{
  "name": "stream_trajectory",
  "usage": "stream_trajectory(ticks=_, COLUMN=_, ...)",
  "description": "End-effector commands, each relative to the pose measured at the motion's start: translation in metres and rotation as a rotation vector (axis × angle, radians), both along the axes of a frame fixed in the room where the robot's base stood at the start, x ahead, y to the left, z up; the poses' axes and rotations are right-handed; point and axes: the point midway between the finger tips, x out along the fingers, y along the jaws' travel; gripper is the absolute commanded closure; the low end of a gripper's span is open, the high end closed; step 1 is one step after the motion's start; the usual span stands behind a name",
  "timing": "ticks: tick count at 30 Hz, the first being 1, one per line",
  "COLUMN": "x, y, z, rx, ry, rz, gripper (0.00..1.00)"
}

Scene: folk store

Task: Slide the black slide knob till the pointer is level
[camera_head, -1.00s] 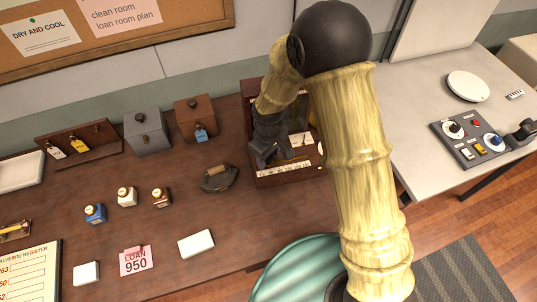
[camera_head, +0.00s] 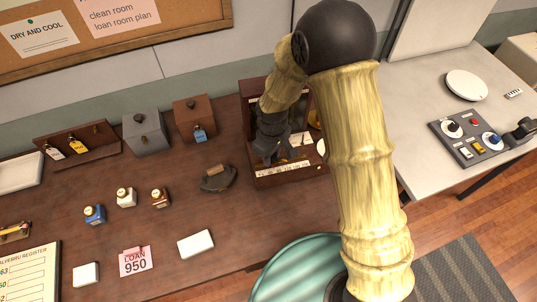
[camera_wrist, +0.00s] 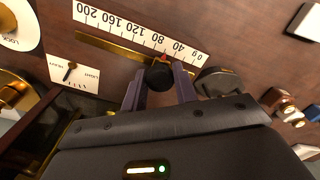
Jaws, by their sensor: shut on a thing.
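The black slide knob (camera_wrist: 158,77) sits on a brass rail (camera_wrist: 105,48) in the wrist view. My gripper (camera_wrist: 160,90) is shut on it, one finger on each side; it also shows over the wooden balance case (camera_head: 292,178) in the head view. A red mark by the knob lies between 40 and 80 on the white number strip (camera_wrist: 140,33), which runs from 0 g to 200. The thin dark pointer (camera_wrist: 70,72) stands on a white plate marked LIGHT at one side. It looks slightly tilted, though it is small.
A dark iron-shaped weight (camera_head: 218,178) stands left of the case, near my gripper in the wrist view. Several small bottles and boxes stand further left. A white LOCK dial (camera_wrist: 18,27) is at the wrist view's upper left.

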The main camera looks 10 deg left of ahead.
Motion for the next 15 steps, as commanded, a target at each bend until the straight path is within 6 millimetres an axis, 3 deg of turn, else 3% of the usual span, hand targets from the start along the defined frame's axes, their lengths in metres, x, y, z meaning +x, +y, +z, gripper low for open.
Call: stream_trajectory(ticks=15, x=0.007, y=-0.014, z=0.0, rx=0.001, ry=0.0, rz=0.0, gripper=0.82)
